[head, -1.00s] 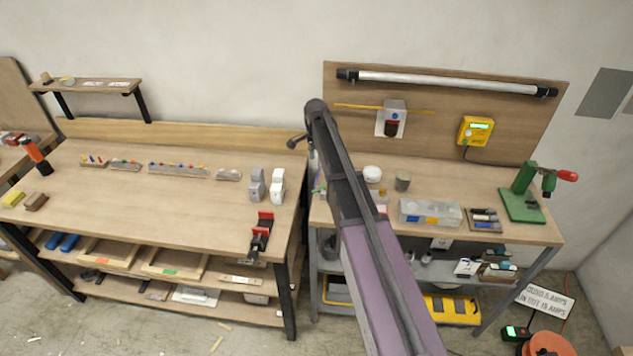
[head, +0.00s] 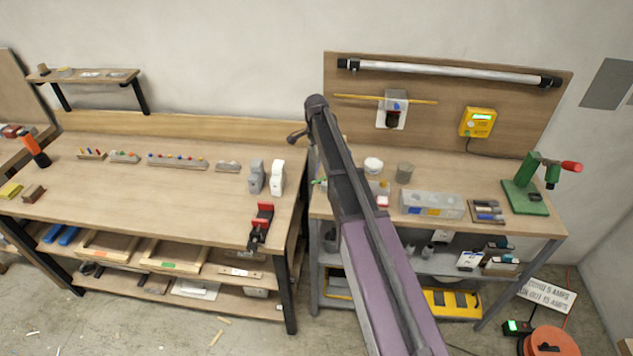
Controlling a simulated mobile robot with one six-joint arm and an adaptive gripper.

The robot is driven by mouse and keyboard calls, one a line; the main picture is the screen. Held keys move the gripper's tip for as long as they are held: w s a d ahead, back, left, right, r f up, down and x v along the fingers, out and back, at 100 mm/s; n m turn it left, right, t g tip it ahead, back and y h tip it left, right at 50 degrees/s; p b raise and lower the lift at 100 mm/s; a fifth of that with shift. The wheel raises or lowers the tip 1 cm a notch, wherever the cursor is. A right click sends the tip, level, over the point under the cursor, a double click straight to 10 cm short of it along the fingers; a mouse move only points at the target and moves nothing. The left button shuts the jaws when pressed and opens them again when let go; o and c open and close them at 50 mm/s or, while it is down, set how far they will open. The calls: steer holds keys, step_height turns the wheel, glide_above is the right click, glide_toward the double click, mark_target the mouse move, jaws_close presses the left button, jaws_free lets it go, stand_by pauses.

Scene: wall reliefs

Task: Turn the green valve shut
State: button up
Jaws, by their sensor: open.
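I cannot make out a green valve for certain. A small green bit (head: 319,183) shows at the left end of the right bench, partly behind my arm, too small to identify. My dark arm end reaches up across the picture in front of that bench. My gripper (head: 305,122) is at its far end, seen from behind, with a dark hooked part jutting left; it looks open, with nothing seen in it. Much of it and what lies behind it is hidden by my arm.
A green press with a red handle (head: 524,195) stands at the right bench's far end. A clear box (head: 431,205), a white round pot (head: 373,165) and a grey can (head: 404,173) stand nearer. A backboard (head: 440,125) carries a yellow meter (head: 478,122). The left bench (head: 130,200) has free room.

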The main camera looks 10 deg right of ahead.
mark_target(316, 181)
steer(key=shift+f+b, duration=5.35)
steer(key=shift+f, duration=0.3)
jaws_close()
